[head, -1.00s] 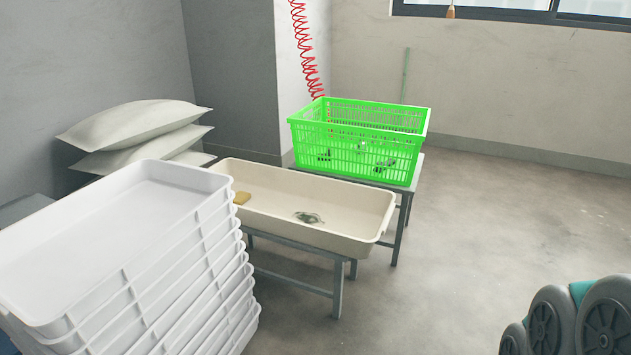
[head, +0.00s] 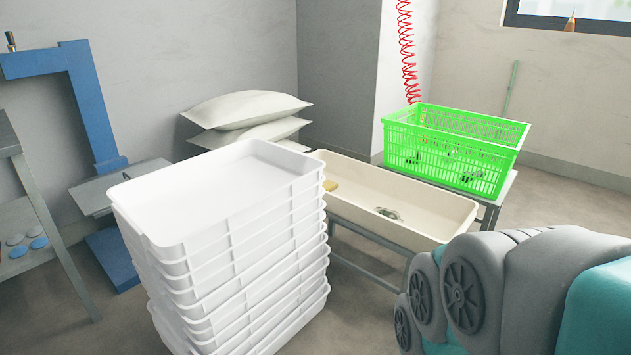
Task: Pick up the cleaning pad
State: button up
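A small yellow block (head: 330,185), which may be the cleaning pad, lies at the left end of a long beige tray (head: 440,229). The near stack of white trays partly hides that end. A small dark and grey item (head: 388,213) lies on the floor of the same tray, in its middle. Part of my grey and teal arm fills the lower right. My gripper is not in view.
A tall stack of white trays (head: 285,270) stands in front of the beige tray. A green basket (head: 460,178) stands behind it on a metal stand. Pillow-like sacks (head: 245,108), a blue machine frame (head: 90,110) and a shelf with discs (head: 20,240) are left.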

aim_at(329, 185)
jog(key=i+z, duration=0.1)
jog(key=i, duration=0.45)
jog(key=i+j+z, duration=0.1)
jog(key=i, duration=0.4)
jog(key=i+j+z, duration=0.1)
jog(key=i, duration=0.45)
jog(key=i+j+z, duration=0.1)
jog(key=i, duration=0.4)
jog(key=j, duration=0.1)
